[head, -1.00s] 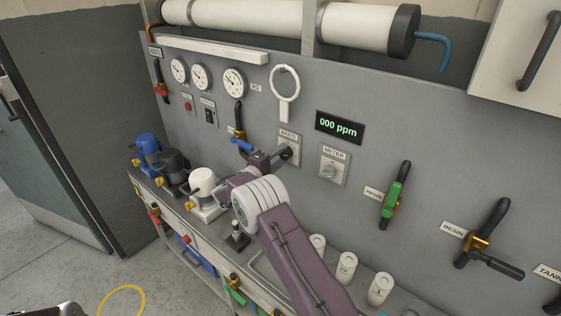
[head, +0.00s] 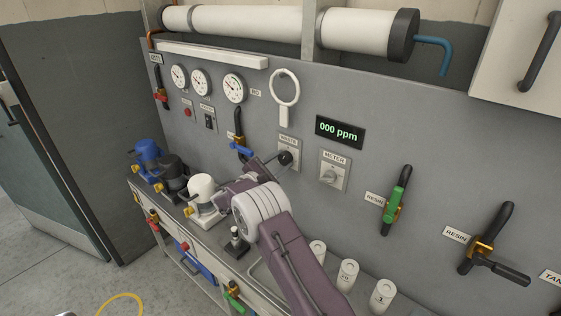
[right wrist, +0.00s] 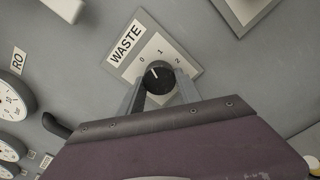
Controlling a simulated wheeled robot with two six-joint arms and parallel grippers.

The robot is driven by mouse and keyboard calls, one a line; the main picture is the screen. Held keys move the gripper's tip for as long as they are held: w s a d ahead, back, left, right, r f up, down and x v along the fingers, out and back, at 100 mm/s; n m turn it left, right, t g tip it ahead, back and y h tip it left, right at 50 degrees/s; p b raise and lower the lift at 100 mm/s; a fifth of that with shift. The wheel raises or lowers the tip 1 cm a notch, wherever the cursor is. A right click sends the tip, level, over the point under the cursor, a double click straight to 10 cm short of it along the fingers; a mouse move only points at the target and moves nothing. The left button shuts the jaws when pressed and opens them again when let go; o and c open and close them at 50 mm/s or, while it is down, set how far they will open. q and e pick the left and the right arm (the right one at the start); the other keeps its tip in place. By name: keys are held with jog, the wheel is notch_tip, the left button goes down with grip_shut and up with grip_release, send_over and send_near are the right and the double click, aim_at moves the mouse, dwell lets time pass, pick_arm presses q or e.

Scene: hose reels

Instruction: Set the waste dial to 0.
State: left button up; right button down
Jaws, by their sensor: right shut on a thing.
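The waste dial is a black round knob (right wrist: 158,76) on a light plate (right wrist: 130,66) labelled WASTE, with 0, 1 and 2 printed around it. Its white mark points up and left, toward the 0. My right gripper (right wrist: 160,88) is shut on the knob, one finger on each side, in the right wrist view. In the head view the dial (head: 285,157) is on the grey panel below the white ring, with my right gripper (head: 276,161) at it. My left gripper is not in view.
The meter dial (head: 329,174) is just right of the waste dial, under the 000 ppm display (head: 340,131). A blue-handled valve (head: 240,147) is close on the left. White jars (head: 347,273) and pumps (head: 203,198) stand on the bench below.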

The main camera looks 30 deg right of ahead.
jog(key=shift+n+p, duration=0.55)
jog(key=shift+n, duration=1.65)
jog(key=c, duration=0.8)
grip_release()
jog(key=shift+s, duration=0.1)
jog(key=shift+c, duration=0.2)
jog(key=shift+s+a, duration=0.1)
jog(key=shift+a, duration=0.3)
jog(key=b+v, duration=0.2)
jog(key=v, duration=0.6)
